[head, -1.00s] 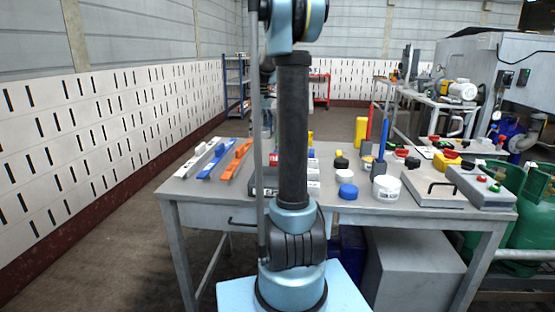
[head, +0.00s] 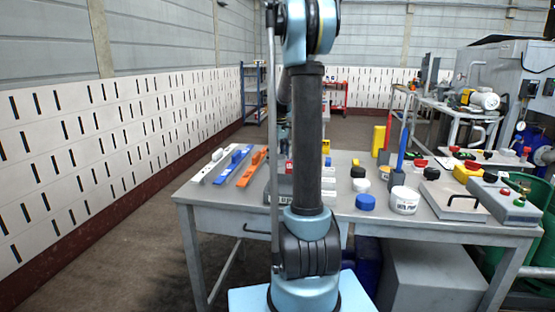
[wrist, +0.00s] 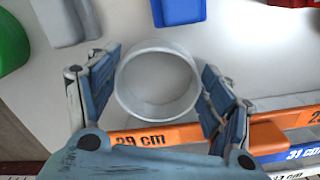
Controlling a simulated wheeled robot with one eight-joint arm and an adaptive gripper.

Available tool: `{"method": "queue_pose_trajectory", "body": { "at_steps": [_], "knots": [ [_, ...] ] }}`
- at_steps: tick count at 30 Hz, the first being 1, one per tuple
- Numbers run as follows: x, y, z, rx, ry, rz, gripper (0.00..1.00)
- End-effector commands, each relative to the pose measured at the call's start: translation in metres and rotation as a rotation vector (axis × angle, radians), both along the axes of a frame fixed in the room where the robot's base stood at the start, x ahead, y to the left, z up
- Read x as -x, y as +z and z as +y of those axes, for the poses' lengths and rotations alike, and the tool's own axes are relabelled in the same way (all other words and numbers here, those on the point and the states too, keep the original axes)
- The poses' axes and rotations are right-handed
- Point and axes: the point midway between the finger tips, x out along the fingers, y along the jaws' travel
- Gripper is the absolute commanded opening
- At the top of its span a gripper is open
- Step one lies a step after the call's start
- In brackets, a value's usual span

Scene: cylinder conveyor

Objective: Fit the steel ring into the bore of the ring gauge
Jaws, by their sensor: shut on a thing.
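A pale grey steel ring (wrist: 121,84) shows in the wrist view, seen almost straight down its opening. My gripper (wrist: 160,68) is shut on it, with one blue-padded finger at each side of its outer wall. A pale surface shows through the opening. In the head view my arm stands in front of the work table, and the gripper and the ring cannot be made out there. I cannot pick out the ring gauge with certainty in either view.
White, blue (head: 231,164) and orange (head: 252,168) bars lie at the table's left (head: 192,193). The orange bar (wrist: 180,134), marked 29 cm, runs below the ring in the wrist view. A blue cap (head: 365,203), a white tub (head: 404,202) and several other items stand right of my arm.

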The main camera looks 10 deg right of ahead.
Motion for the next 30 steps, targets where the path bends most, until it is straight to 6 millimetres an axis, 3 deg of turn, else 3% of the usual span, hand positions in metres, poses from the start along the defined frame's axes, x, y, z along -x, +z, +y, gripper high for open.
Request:
{"method": "queue_pose_trajectory", "body": {
  "at_steps": [4,5,7,21,26,30],
  "knots": [
    [0.0,-0.002,0.0,0.0,0.0,0.0,0.41],
    [0.0,-0.001,0.0,0.0,0.0,0.0,0.8],
    [0.0,-0.001,0.0,0.0,0.0,0.0,0.94],
    [0.0,0.002,0.0,0.0,0.0,0.0,0.94],
    [0.0,0.018,0.0,0.0,0.0,0.0,0.94],
    [0.0,0.042,0.0,0.0,0.0,0.0,0.94]
  ]
}}
